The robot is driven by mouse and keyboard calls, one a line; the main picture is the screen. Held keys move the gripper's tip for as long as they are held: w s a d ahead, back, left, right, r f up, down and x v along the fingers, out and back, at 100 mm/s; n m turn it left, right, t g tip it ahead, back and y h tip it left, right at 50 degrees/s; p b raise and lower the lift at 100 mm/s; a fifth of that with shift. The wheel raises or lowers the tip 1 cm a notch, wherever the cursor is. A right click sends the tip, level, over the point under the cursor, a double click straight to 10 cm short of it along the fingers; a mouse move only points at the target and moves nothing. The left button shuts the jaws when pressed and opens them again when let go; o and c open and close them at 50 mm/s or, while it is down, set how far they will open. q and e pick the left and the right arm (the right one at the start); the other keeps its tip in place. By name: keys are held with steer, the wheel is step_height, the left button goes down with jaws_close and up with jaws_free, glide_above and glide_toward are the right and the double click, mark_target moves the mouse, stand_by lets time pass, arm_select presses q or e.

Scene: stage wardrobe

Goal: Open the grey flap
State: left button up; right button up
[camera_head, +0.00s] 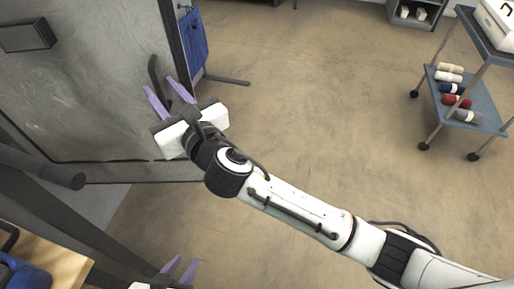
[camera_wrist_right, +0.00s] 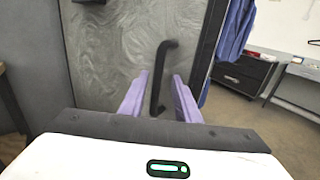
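The grey flap (camera_head: 85,95) is a large mottled grey panel with a dark frame at the upper left of the head view. It also fills the upper middle of the right wrist view (camera_wrist_right: 115,60). A black bar handle (camera_head: 153,70) stands on it near its right edge. My right gripper (camera_head: 159,84) is open at the handle. In the right wrist view the handle (camera_wrist_right: 155,88) shows between its two purple fingers, with gaps on both sides. My left gripper (camera_head: 186,261) is open and empty at the bottom edge of the head view, partly cut off.
A blue garment (camera_head: 194,40) hangs just right of the flap. A trolley (camera_head: 485,112) with several rolls stands at the right. A wooden surface (camera_head: 45,262) is at the lower left. The floor (camera_head: 310,100) between is clear.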

steer(key=v, duration=1)
steer(key=d+f+m+g+h+p, duration=0.1)
steer(key=d+f+m+g+h, duration=0.2)
steer(key=d+f+m, duration=1)
steer(key=m+h, duration=0.3)
steer(key=m, duration=0.5)
steer(key=shift+s+d+f, duration=0.3)
steer(key=shift+s, duration=0.05)
